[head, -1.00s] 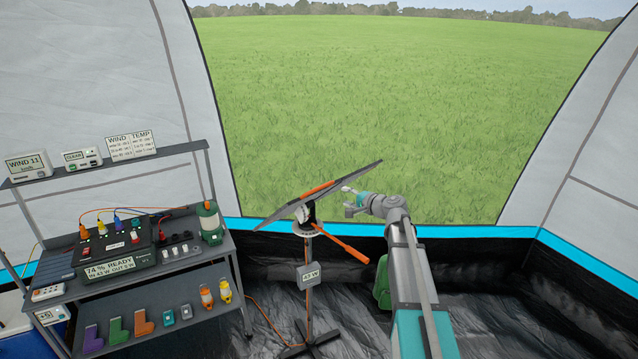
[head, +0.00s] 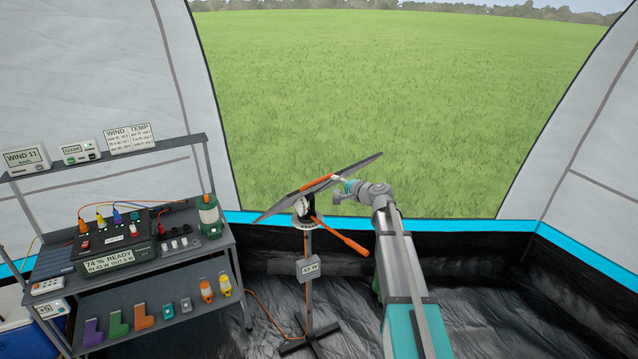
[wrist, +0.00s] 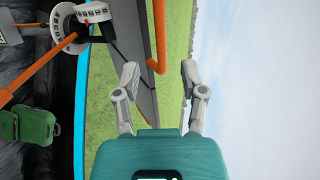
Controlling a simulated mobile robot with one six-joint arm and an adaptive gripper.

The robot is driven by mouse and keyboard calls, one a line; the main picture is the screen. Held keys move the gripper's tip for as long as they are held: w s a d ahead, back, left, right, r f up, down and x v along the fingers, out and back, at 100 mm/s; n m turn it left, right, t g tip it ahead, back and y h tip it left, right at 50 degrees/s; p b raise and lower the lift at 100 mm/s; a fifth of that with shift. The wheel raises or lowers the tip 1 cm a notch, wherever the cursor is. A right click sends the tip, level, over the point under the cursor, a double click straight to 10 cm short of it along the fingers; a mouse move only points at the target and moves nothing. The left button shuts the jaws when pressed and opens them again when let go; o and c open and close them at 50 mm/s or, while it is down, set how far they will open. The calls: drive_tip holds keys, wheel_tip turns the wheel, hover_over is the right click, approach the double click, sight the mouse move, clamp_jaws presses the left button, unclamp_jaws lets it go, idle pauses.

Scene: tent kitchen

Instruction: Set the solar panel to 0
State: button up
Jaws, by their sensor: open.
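The solar panel (head: 355,167) stands tilted on a thin pole, its right edge higher than its left. An orange handle (head: 318,184) sits on the panel, and an orange lever (head: 345,238) slants down to the right from the white dial (head: 303,216) below it. My gripper (head: 338,191) is beside the panel's right half. In the wrist view, my open gripper (wrist: 160,74) has an orange bar end (wrist: 157,50) between or just beyond its fingers; contact is unclear. The dial (wrist: 82,17) shows at upper left, its setting unreadable. A box (head: 308,268) on the pole reads 43 W.
A shelf rack (head: 190,262) with a power station (head: 112,248) and plugs stands at the left. A green bag (wrist: 35,123) is on the floor near the tent wall. A cable runs along the floor to the pole's base. Open grass lies beyond the panel.

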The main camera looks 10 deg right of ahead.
sight(321, 180)
drive_tip(key=b+x, duration=0.1)
drive_tip(key=x, duration=0.7)
drive_tip(key=shift+w+a+b, duration=0.25)
drive_tip(key=shift+w+b, duration=0.05)
drive_tip(key=shift+c, duration=0.3)
clamp_jaws()
